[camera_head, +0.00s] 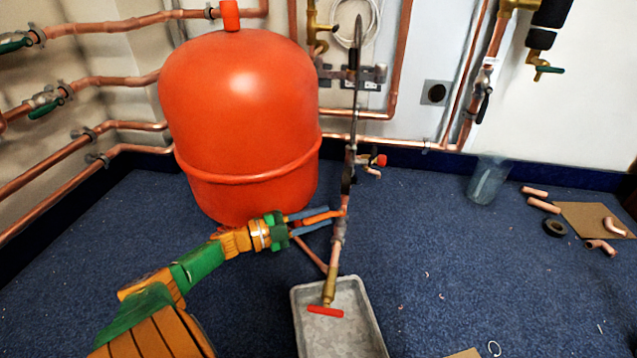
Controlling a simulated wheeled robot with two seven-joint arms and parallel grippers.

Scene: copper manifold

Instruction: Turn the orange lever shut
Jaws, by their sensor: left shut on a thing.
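The orange lever (322,217) sits on a thin copper pipe (337,232) that stands in front of the red tank. It points left from the pipe, roughly level. My left gripper (312,219) comes in from the left, with its blue fingers on either side of the lever, shut on it. The valve body behind the lever is small and partly hidden by the fingers. My right gripper is not in view.
The large red tank (240,120) stands close behind my left arm. A grey tray (352,310) lies below a red-handled tap (325,311). Copper offcuts (543,205), a clear jar (487,180) and black tape (555,228) are at right. The middle-right carpet is mostly clear.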

